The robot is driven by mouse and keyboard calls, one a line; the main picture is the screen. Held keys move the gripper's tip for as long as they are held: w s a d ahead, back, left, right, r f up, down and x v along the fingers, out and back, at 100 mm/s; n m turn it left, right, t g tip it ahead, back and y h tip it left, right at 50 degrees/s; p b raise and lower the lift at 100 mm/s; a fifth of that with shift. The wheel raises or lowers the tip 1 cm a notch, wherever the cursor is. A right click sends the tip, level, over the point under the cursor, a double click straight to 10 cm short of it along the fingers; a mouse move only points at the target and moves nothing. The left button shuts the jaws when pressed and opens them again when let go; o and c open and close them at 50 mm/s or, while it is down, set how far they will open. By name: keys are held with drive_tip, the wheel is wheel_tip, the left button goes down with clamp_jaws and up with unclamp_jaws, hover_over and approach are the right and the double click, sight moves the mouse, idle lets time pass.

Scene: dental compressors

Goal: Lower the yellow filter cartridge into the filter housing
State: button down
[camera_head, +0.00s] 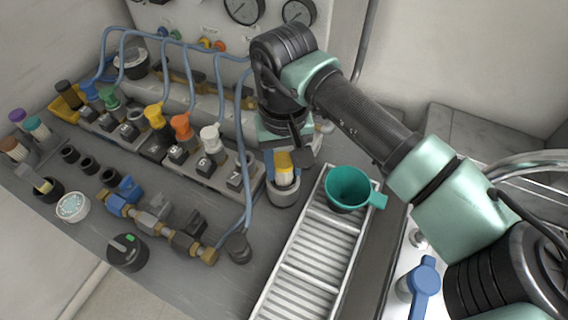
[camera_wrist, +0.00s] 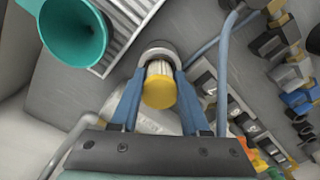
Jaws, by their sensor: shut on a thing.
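The yellow filter cartridge (camera_head: 284,164) has a yellow cap and a pale pleated body. My gripper (camera_head: 282,157) is shut on its yellow cap, and the wrist view shows the blue fingers on both sides of the cartridge (camera_wrist: 158,88). The filter housing (camera_head: 283,191) is a grey round cup on the bench, right below the cartridge. In the wrist view the housing rim (camera_wrist: 159,51) shows around the far end of the pleated body. The lower end of the cartridge appears to be at or inside the housing mouth; its depth is hidden.
A slatted white tray (camera_head: 283,277) with a teal funnel (camera_head: 348,187) stands close to the right of the housing. Blue hoses (camera_head: 249,180) and a row of numbered valves (camera_head: 207,160) are close on the left. Other cartridges (camera_head: 38,128) stand at the far left.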

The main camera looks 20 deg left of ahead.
drive_tip(key=shift+f, duration=0.1)
idle(0.3)
drive_tip(key=shift+f+b, duration=0.6)
drive_tip(key=shift+b, duration=0.1)
drive_tip(key=shift+c, duration=1.6)
unclamp_jaws()
drive_tip(key=shift+r, duration=0.1)
wheel_tip(320, 180, up, 13)
drive_tip(key=shift+p, duration=0.3)
